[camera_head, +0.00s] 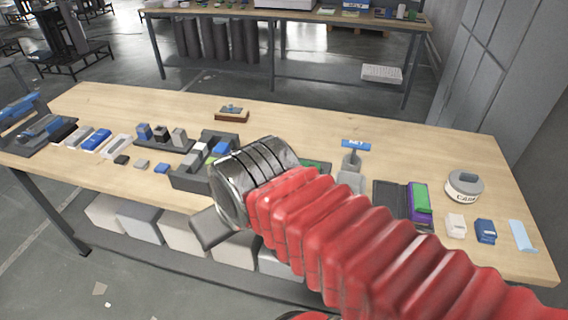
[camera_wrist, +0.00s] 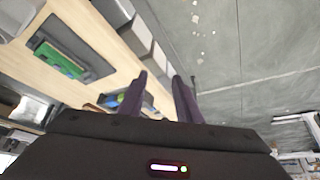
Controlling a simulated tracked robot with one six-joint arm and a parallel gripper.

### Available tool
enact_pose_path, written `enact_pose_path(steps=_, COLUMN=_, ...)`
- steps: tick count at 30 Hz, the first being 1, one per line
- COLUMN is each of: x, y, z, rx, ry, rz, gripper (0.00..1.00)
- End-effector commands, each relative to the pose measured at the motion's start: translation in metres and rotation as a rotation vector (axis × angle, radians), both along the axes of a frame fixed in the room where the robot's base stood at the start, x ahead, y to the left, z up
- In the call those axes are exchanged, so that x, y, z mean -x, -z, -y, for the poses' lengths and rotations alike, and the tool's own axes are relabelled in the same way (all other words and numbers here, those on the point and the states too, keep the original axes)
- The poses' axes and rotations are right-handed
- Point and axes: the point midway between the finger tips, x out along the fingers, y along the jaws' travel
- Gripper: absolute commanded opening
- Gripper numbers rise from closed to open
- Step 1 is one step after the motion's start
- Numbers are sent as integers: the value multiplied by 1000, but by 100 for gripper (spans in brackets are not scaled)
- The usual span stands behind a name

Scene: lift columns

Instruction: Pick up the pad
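No single item is clearly marked as the pad, and I cannot tell which one it is. A low brown block with a blue-grey top (camera_head: 232,114) lies alone near the table's back edge. A flat dark piece (camera_head: 386,203) lies beside a green and purple block (camera_head: 419,200) on the right. In the wrist view a green piece (camera_wrist: 58,60) sits on a dark tray (camera_wrist: 86,73). My gripper (camera_wrist: 160,76) has its two dark purple fingers apart, with nothing held between them. In the head view my red arm and metal wrist hide part of the table's middle.
The wooden table (camera_head: 310,120) holds several small blocks at left and a round white tin (camera_head: 464,187) at right. A blue sign (camera_head: 356,145) stands behind my arm. Pale boxes (camera_head: 185,231) sit below the table. The table's back strip is mostly clear.

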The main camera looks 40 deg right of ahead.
Motion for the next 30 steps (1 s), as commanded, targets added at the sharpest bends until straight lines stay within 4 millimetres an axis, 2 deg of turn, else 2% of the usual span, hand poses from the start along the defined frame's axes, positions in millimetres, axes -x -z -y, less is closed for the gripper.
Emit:
enact_pose_path(steps=11, x=0, y=0, z=0, rx=0, ry=0, rz=0, gripper=31)
enact_pose_path(steps=20, x=-5, y=1, z=6, rx=-41, ry=69, rz=-35, gripper=51)
enact_pose_path(steps=27, x=-21, y=6, z=28, rx=-192, ry=304, rz=-144, gripper=67)
enact_pose_path(steps=30, x=-30, y=8, z=39, rx=-271, ry=420, rz=-194, gripper=67)
